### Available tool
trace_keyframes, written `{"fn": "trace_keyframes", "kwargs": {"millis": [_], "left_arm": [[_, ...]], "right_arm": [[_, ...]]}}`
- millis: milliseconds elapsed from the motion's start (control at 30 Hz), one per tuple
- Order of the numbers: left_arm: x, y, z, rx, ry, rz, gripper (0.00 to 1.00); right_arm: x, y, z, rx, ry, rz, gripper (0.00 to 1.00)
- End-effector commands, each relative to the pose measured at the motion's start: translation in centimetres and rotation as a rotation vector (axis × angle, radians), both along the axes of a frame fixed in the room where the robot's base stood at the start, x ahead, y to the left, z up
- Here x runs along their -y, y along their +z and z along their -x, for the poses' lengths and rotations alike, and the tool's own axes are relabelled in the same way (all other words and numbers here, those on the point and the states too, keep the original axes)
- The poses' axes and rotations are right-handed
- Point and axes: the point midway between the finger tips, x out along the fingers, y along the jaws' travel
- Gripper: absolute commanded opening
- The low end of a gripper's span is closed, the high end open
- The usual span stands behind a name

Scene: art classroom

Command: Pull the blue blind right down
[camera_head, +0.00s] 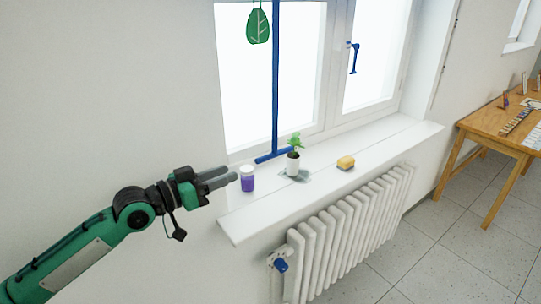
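No blind cloth shows; the top of the window is out of the picture. A blue upright bar (275,80) stands in front of the left pane, with a short blue crosspiece (273,155) at its foot on the sill. I cannot tell whether it belongs to the blind. A green leaf-shaped piece (258,26) hangs at the top of the left pane. My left gripper (231,178) is at the left end of the sill, its grey fingers pointing right, close to a purple jar. Whether they are parted is unclear, and nothing shows between them. My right gripper is out of view.
On the white sill (400,142) stand the purple jar (248,183), a potted plant (293,165) and a yellow sponge (346,162). A white radiator (345,228) is below. The right casement has a blue handle (354,58). A wooden table (480,122) stands at right.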

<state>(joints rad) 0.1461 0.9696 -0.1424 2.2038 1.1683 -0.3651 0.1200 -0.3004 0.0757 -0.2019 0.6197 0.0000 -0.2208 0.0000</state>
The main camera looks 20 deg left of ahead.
Motion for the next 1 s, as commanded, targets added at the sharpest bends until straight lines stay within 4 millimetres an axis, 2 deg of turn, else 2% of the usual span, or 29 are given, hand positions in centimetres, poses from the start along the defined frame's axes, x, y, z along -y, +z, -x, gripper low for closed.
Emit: {"fn": "trace_keyframes", "kwargs": {"millis": [267, 800, 1000], "left_arm": [[1.4, 0.7, -1.8, 0.004, -0.003, 0.008, 0.36], [6.7, 0.6, -8.5, 0.001, -0.002, 0.006, 0.36], [8.0, 0.4, -10.2, 0.001, -0.001, 0.004, 0.36]], "right_arm": [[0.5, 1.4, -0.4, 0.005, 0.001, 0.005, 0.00], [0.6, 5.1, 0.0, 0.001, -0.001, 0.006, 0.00], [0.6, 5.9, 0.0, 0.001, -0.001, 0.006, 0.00]]}}
